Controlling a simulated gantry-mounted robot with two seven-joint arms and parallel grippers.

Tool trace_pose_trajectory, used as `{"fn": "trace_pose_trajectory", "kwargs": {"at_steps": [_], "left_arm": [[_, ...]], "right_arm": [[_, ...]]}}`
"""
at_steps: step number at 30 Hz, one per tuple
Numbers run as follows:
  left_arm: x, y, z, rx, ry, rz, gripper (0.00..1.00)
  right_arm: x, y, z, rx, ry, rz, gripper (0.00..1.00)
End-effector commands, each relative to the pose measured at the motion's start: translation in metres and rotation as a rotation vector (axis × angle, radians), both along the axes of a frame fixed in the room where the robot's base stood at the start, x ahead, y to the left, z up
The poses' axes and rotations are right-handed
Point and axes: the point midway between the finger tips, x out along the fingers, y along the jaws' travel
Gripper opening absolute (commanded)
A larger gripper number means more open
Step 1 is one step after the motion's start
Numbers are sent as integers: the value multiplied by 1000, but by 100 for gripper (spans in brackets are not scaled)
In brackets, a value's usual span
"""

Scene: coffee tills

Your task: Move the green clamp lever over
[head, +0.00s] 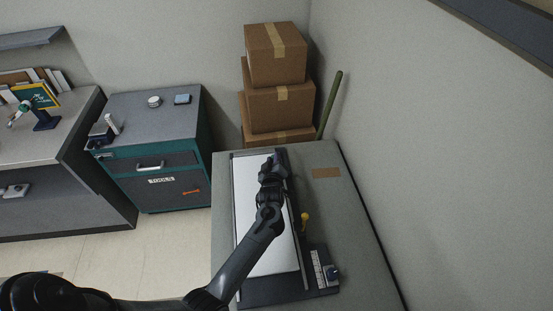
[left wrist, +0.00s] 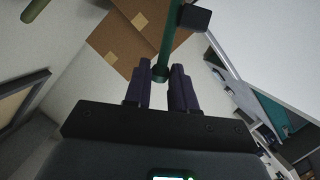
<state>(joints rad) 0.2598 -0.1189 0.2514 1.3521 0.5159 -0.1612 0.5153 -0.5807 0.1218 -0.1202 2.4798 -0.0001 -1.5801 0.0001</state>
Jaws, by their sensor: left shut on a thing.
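The green clamp lever (left wrist: 169,40) shows in the left wrist view as a dark green bar with a rounded end. That end sits between the two dark fingers of my left gripper (left wrist: 160,78), which is shut on it. In the head view my left gripper (head: 279,158) is at the far end of the flat black device with a white bed (head: 246,190) on the grey table. My gripper and wrist hide the lever there. My right gripper is not in view.
A yellow knob (head: 305,216) stands on the device's right side, and a dark blue knob (head: 333,272) at its near right corner. A brown patch (head: 326,173) lies on the table (head: 350,215). Stacked boxes (head: 276,55) and an olive pole (head: 330,105) stand behind.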

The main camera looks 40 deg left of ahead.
Motion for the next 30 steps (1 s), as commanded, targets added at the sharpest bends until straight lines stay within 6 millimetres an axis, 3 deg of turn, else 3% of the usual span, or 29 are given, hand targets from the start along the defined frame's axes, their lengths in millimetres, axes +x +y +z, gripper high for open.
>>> {"fn": "trace_pose_trajectory", "kwargs": {"at_steps": [11, 30], "left_arm": [[-1, 1, 0, 2, -2, 1, 8], [-17, 14, -20, 1, -1, 1, 8]], "right_arm": [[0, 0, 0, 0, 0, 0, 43], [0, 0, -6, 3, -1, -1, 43]]}}
